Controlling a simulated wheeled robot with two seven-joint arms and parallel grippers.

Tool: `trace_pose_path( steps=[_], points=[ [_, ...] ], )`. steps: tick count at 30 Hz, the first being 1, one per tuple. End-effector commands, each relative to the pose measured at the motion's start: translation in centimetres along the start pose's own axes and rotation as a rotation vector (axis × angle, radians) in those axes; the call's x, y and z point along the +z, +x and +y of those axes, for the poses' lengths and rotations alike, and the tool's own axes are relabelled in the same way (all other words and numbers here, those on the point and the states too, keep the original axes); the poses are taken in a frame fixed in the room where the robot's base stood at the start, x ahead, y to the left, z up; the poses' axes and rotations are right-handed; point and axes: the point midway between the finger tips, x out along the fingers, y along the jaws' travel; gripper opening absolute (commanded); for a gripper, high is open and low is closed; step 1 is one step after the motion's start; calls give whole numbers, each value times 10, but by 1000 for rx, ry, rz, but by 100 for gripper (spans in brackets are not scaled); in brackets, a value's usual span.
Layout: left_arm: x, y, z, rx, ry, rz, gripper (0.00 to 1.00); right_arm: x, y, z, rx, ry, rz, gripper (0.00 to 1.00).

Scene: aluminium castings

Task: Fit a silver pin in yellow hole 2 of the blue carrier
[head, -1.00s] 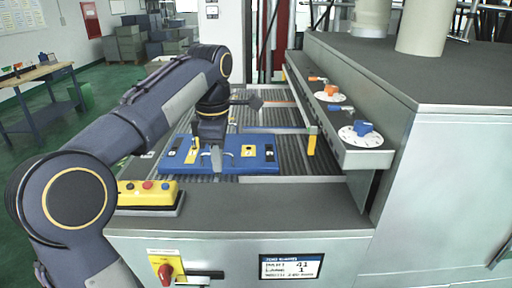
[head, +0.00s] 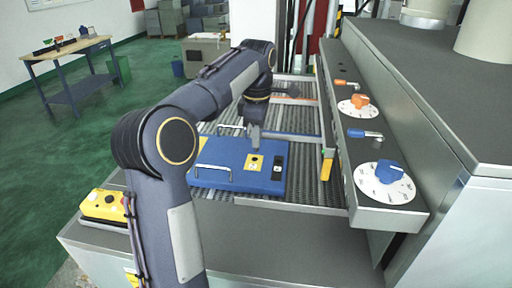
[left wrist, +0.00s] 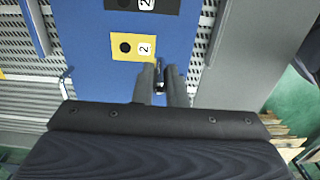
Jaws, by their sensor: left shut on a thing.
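The blue carrier (head: 225,176) lies flat on the slatted conveyor. In the left wrist view, a yellow label marked 2 (left wrist: 143,46) on the carrier has a round dark hole (left wrist: 124,46), which looks empty. A yellow label with a dark hole also shows in the head view (head: 255,163). My left gripper (head: 254,143) is over the carrier, just behind that label. In the left wrist view its fingers (left wrist: 163,75) are shut on a small silver piece, taken as the silver pin, mostly hidden between them. The fingertips are beside the label's lower right corner. My right gripper is out of view.
A grey ledge with orange and blue handles and dials (head: 384,186) borders the conveyor on the right. A yellow post (head: 327,165) stands beside the carrier. A yellow button box (head: 104,206) is at front left. Wire handles rise from the carrier.

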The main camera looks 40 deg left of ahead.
Motion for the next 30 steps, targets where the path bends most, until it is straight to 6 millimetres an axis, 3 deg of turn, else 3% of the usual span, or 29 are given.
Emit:
trace_pose_path(
  steps=[3, 9, 16, 22, 30],
  points=[
    [-7, 19, 24, -6, -2, 1, 0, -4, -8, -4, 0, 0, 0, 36],
    [-13, 48, 47, -2, 1, 0, 0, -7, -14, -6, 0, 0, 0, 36],
    [-16, 64, 60, -2, 0, 1, 0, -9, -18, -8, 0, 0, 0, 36],
    [-16, 92, 60, -3, 1, 0, 0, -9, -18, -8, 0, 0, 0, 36],
    [-16, 95, 60, 1, 0, -1, 0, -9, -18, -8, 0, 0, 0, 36]
  ],
)
